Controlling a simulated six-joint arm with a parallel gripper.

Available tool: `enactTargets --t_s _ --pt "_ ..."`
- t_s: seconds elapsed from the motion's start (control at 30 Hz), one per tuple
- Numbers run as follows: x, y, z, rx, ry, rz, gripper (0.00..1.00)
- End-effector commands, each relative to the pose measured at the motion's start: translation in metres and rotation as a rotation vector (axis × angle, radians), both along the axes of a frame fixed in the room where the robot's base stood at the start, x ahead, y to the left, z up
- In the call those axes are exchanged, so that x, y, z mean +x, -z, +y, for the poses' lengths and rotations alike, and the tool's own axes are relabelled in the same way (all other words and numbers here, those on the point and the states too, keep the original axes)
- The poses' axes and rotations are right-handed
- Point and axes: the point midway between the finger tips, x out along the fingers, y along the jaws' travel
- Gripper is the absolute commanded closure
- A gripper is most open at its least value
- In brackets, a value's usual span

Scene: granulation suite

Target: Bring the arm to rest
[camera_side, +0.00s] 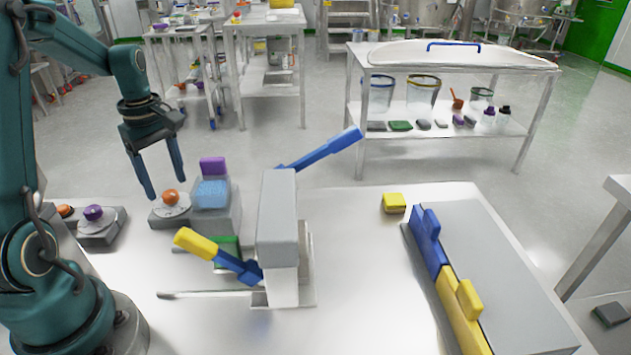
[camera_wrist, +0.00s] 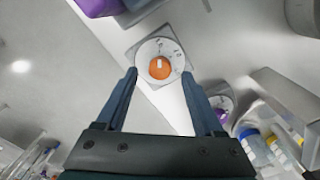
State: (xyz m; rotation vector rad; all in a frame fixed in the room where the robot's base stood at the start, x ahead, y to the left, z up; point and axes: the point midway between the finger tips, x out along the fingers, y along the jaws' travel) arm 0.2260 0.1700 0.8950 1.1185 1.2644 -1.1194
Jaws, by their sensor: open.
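My gripper (camera_side: 164,192) is open and empty, pointing down above the left part of the white table (camera_side: 350,225). In the side view its fingertips are close to a grey dial unit with an orange knob (camera_side: 171,197). In the wrist view, the orange knob on its round white dial (camera_wrist: 159,67) shows beyond and between the two fingertips (camera_wrist: 160,80). I cannot tell the exact height of the fingertips above the knob, but nothing is between the fingers.
Beside the knob stand a grey box with a blue display (camera_side: 212,194) and a grey post with yellow and blue levers (camera_side: 278,225). A purple-knobbed unit (camera_side: 93,213) is at left. A yellow block (camera_side: 394,203) and a grey case (camera_side: 500,270) lie right. Table space before the case is clear.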

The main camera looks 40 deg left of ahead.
Motion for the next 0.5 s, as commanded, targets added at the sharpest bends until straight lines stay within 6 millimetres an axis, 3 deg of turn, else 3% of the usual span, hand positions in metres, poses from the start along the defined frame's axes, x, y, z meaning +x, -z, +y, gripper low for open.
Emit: enactTargets --t_s 0.1,0.5 --pt "-0.001 0.025 -0.002 -0.006 0.001 0.006 0.31" --pt "0.000 0.022 0.000 0.001 0.414 -0.001 0.31"
